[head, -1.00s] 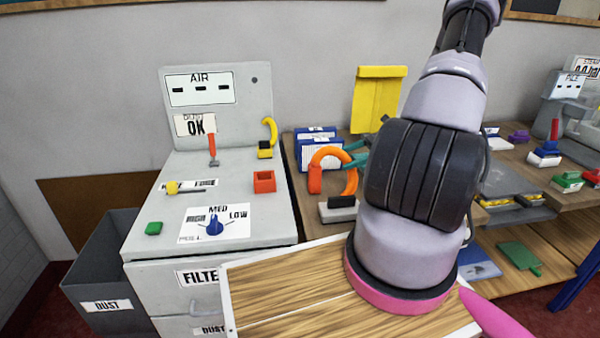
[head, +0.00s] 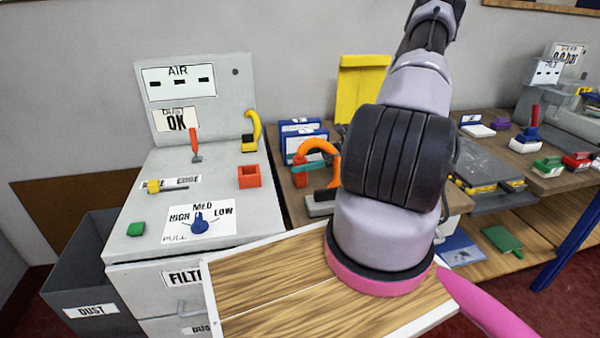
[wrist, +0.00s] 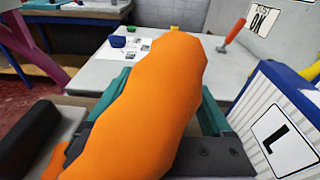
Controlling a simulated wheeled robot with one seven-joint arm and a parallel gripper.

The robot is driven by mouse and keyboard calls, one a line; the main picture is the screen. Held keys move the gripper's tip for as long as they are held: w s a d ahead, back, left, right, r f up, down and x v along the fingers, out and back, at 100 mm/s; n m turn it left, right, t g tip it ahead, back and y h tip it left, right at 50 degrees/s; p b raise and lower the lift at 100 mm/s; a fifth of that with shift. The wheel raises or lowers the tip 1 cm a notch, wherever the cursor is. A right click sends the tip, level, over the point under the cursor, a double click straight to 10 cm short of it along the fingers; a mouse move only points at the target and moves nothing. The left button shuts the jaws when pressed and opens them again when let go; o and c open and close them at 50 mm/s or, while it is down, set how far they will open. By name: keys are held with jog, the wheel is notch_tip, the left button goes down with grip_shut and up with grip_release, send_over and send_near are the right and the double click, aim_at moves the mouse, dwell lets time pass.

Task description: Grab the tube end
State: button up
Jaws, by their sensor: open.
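The tube is a thick orange curved piece (head: 318,146) on the wooden bench, right of the grey machine, arching near a black-topped block. In the wrist view the orange tube (wrist: 140,105) fills the middle, running from lower left to top. My gripper (head: 314,168) shows teal fingers at the orange arch in the head view, partly hidden by my arm. In the wrist view my gripper (wrist: 163,100) is open, with a teal finger on each side of the tube. Whether the fingers touch it cannot be told.
Blue-and-white boxes (head: 303,138) stand close behind the tube; one labelled L (wrist: 285,135) is close at right in the wrist view. The black-topped block (wrist: 28,135) is close at left. The grey machine (head: 160,190) has a red lever and blue knob.

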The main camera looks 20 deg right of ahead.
jog(key=shift+x, duration=1.25)
grip_shut()
